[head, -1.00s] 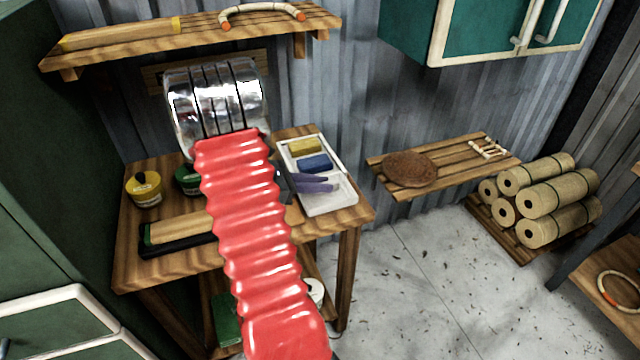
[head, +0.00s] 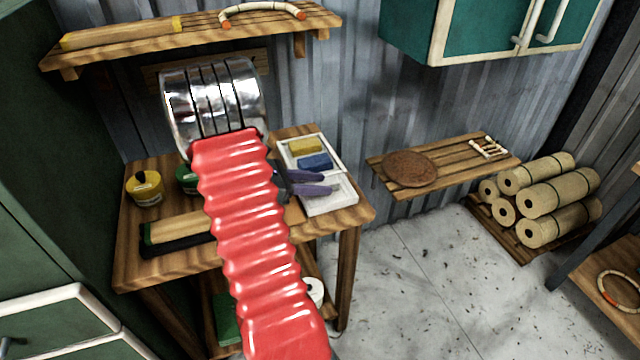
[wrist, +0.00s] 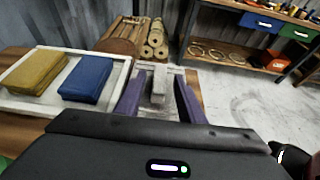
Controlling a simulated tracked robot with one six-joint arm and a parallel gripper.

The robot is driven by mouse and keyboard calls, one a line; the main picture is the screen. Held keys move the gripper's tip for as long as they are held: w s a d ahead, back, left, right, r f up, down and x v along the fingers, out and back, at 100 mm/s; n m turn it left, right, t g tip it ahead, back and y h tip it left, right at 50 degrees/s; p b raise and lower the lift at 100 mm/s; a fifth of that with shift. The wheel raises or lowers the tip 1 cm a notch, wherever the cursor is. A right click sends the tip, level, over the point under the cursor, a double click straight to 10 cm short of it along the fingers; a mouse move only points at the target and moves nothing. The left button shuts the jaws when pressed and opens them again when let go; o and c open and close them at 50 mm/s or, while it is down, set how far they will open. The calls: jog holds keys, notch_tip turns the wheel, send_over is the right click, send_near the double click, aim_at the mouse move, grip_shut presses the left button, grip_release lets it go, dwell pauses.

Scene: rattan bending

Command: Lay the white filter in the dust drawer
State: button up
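My gripper (head: 326,185) is over the right front part of a white tray (head: 343,160) on the wooden table. Its two purple fingers stand apart, so it is open. In the wrist view, the fingers (wrist: 160,76) stand on either side of a small pale block (wrist: 158,88) at the tray's right end. It may be the white filter; white on white makes its outline hard to tell. I see a gap between it and the fingers. I cannot make out the dust drawer for certain in either view.
A yellow block (head: 305,146) and a blue block (head: 315,162) lie in the tray. My red-sleeved arm hides the table's middle.

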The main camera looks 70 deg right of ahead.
jog(key=v, duration=1.1)
jog(key=shift+r, duration=0.1)
jog(key=shift+w+a, duration=0.1)
dwell(0.4)
jog(key=a+r+m+t+y, duration=0.2)
jog(key=a+t, duration=0.3)
jog(key=a, duration=0.9)
jog(key=w+a+r+m+t+y, duration=0.1)
jog(key=a+r+m+t+y, duration=0.2)
jog(key=a, duration=1.2)
jog(key=w+a+r+m+t+y, duration=0.1)
jog(key=a+r+m+t+y, duration=0.2)
jog(key=a, duration=1.2)
jog(key=shift+r+t+y, duration=0.5)
jog(key=shift+r+t, duration=1.25)
jog(key=shift+t, duration=0.65)
jog(key=shift+a, duration=0.15)
